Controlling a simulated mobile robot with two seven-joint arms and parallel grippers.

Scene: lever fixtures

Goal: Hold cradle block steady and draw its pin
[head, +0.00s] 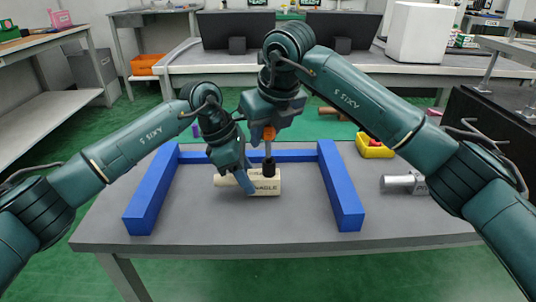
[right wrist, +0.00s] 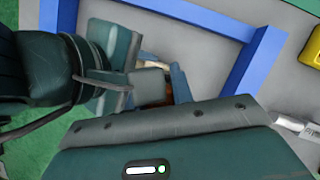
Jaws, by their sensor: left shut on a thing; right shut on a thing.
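The cream cradle block (head: 265,187), with dark lettering on its front, lies on the table inside the blue frame. My left gripper (head: 246,184) is low at the block's left part and shut on it. The pin (head: 268,149) stands upright over the block, with an orange top and a grey shaft. The shaft runs down to a black collar on the block's top; I cannot see where its lower end is. My right gripper (head: 268,128) is above the block, shut on the pin's orange top. In the right wrist view, the grippers largely hide the block.
A blue three-sided frame (head: 344,195) surrounds the block, open toward me. A yellow box with a red top (head: 374,146) and a silver cylinder (head: 398,183) are to the right. A brown rod (head: 328,111) lies farther back. The table's front strip (head: 240,229) is clear.

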